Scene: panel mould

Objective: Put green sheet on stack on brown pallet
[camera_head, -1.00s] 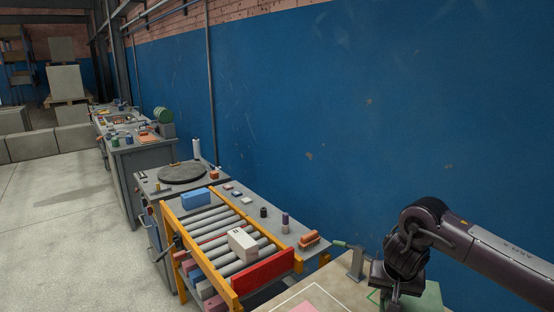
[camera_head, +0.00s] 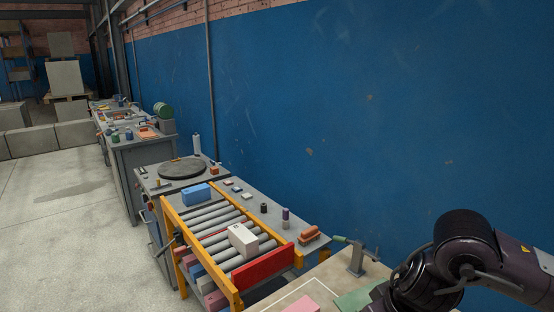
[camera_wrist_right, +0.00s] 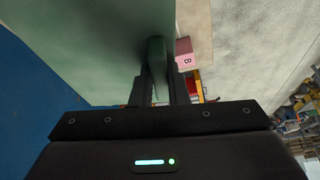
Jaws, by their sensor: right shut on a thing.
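The green sheet (camera_wrist_right: 75,35) fills much of the upper left of the right wrist view. My right gripper (camera_wrist_right: 157,72) is shut on the sheet, with a strip of green between its dark fingers. In the head view a green patch, likely the same sheet (camera_head: 358,299), shows beside my right arm at the bottom edge; the fingers are out of that frame. My left gripper is not in view.
A tan table (camera_head: 328,277) with a pink piece (camera_head: 302,305) lies at the bottom. A grey clamp-like fixture (camera_head: 357,258) stands at its back edge. A roller conveyor (camera_head: 222,236) with a white box (camera_head: 243,239) is to the left. The blue wall (camera_head: 390,120) is behind.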

